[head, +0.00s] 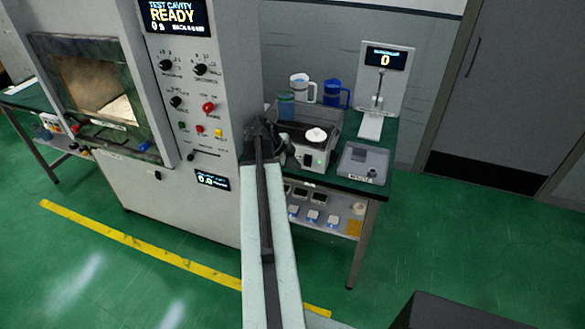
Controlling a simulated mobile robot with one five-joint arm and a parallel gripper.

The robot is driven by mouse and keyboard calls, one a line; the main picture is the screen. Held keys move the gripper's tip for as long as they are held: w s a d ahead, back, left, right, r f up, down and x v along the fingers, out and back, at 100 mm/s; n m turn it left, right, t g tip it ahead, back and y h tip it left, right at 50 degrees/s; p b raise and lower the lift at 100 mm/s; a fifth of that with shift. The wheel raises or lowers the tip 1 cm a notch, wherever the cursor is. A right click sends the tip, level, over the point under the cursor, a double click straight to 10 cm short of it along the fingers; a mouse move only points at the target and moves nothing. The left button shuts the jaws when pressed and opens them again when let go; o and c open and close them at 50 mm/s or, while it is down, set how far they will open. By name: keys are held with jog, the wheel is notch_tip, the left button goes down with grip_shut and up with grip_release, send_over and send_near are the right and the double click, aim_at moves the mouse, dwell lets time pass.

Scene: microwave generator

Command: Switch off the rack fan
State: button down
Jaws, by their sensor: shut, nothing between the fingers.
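No part is clearly labelled as the rack fan, and small labels are unreadable. A tall grey cabinet (222,215) has a control panel with black knobs (200,69), a red knob (208,107), small green (183,126), red (200,130) and yellow (219,133) buttons, and a dark lever or slider (204,156). My gripper (258,130) is shut and empty, at the right edge of this panel in the picture. My arm hides part of the cabinet's edge and the bench. I cannot tell whether the gripper touches anything.
A green-topped bench (378,178) stands right of the cabinet. It bears a grey box with a white knob (316,136) and green light, mugs (302,88), a display stand (385,75) and a grey tray (362,162). Green floor (445,250) is open at right.

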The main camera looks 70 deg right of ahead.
aim_at(305, 165)
jog(key=shift+s+d+f+b, duration=0.2)
jog(key=shift+d+f+b, duration=0.35)
jog(key=shift+d+f, duration=0.35)
jog(key=shift+s+d+f+b, duration=0.25)
jog(key=shift+d+f+b, duration=0.4)
jog(key=shift+d, duration=0.5)
jog(key=shift+s+d+f+b, duration=0.2)
jog(key=shift+d+f+b, duration=0.25)
jog(key=shift+d+f, duration=0.5)
